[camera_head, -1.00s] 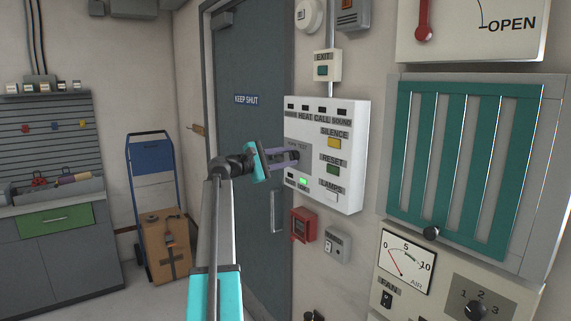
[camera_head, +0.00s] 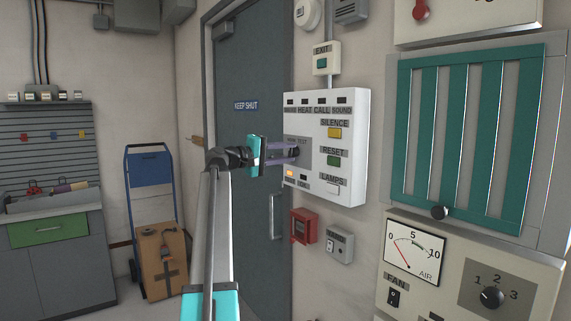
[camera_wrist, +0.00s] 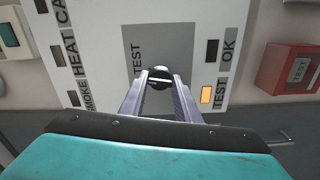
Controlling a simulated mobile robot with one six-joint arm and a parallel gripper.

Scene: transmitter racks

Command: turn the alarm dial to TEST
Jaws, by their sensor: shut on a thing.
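The alarm panel (camera_head: 350,150) is a white box on the wall, with a grey dial plate at its left. The small black alarm dial (camera_wrist: 159,77) sits on that plate, near the word TEST in the wrist view. My gripper (camera_head: 294,152) reaches in from the left, its two fingers on either side of the dial; they also show in the wrist view (camera_wrist: 158,84), shut on it. The dial's pointer is too small to read clearly. The amber lamp (camera_wrist: 207,94) beside the TEST label is lit, and the OK lamp (camera_wrist: 212,50) is dark.
A yellow SILENCE button (camera_head: 334,133), a green RESET button (camera_head: 333,160) and a LAMPS switch (camera_head: 331,189) lie to the right on the panel. A red call box (camera_head: 303,227) hangs below. A grey door (camera_head: 245,150) stands behind my arm.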

